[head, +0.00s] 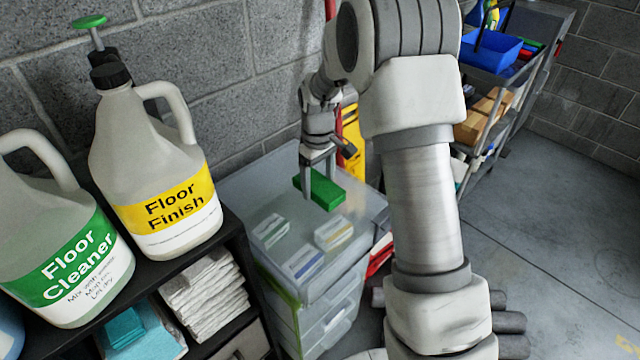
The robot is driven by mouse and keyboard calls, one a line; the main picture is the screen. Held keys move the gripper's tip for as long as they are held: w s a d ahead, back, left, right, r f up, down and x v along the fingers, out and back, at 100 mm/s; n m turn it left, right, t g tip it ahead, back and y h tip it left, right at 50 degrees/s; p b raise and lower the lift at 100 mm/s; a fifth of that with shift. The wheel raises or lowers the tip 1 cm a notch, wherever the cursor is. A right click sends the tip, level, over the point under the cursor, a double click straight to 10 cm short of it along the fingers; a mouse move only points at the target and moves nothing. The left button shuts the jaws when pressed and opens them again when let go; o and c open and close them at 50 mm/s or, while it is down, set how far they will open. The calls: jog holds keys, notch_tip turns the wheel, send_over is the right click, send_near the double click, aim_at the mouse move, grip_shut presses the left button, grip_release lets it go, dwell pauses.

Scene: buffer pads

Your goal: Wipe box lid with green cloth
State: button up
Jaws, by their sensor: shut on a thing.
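The green cloth (328,193) is a folded, block-like pad at the far part of the box lid. My gripper (320,180) is shut on it from above. The pad is at or just above the lid; I cannot tell whether it touches. The box lid (250,190) is a pale, translucent top on a clear drawer box.
A dark shelf (235,245) at left holds a Floor Finish jug (160,170), a Floor Cleaner jug (60,240) and folded white towels (205,290). A grey block wall stands behind. A cart with a blue bin (490,50) is at back right. The floor at right is clear.

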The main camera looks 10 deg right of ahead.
jog(key=shift+r+p, duration=1.1)
jog(key=shift+r, duration=0.8)
